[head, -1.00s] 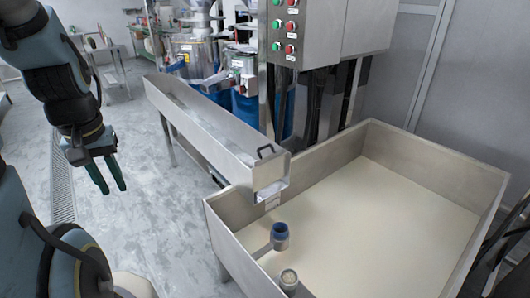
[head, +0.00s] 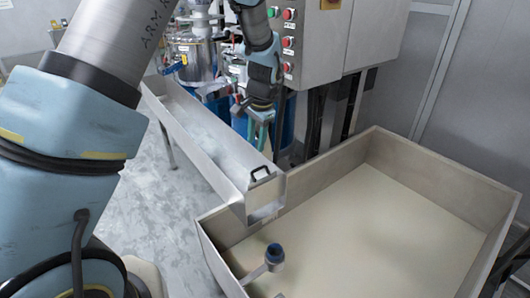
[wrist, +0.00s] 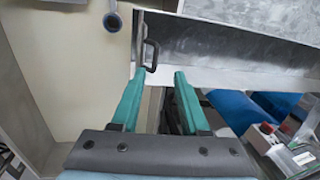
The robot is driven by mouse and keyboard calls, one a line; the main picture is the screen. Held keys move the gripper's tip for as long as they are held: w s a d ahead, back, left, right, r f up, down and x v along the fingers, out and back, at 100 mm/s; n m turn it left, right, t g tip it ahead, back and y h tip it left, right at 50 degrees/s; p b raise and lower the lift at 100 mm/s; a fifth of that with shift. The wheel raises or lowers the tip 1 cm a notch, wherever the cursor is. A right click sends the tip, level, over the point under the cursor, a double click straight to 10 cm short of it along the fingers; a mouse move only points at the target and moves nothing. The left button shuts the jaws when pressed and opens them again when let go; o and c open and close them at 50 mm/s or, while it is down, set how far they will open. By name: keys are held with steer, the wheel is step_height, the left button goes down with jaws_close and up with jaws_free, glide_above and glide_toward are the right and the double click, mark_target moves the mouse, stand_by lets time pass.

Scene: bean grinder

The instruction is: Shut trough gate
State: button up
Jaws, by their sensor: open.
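The long metal trough (head: 205,140) slopes down toward the big bin. Its gate (head: 262,190) is a metal plate across the near end with a black handle (head: 259,175) on top. An opening appears to show below the plate. In the wrist view, the handle (wrist: 151,54) stands just beyond my fingertips, nearer the left finger, beside the trough's inside (wrist: 235,50). My gripper (head: 262,145) is open and empty, behind the trough's far wall and above the handle in the head picture. Its two green fingers (wrist: 161,76) point toward the gate end, apart from the handle.
The wide metal bin (head: 440,165) with a pale floor lies below the trough's end. A blue-topped pipe fitting (head: 274,256) stands in it. The control cabinet (head: 315,40) with buttons and blue drums (head: 240,120) are close behind my gripper.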

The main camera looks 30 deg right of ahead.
mark_target(261, 169)
steer(key=shift+m, duration=0.4)
steer(key=f+p, duration=0.1)
steer(key=f, duration=0.2)
steer(key=w+d+f+p, duration=0.1)
steer(key=f, duration=0.3)
steer(key=w+d+f+p, duration=0.1)
steer(key=f, duration=0.3)
steer(key=shift+d, duration=0.2)
jaws_close()
stand_by(0.8)
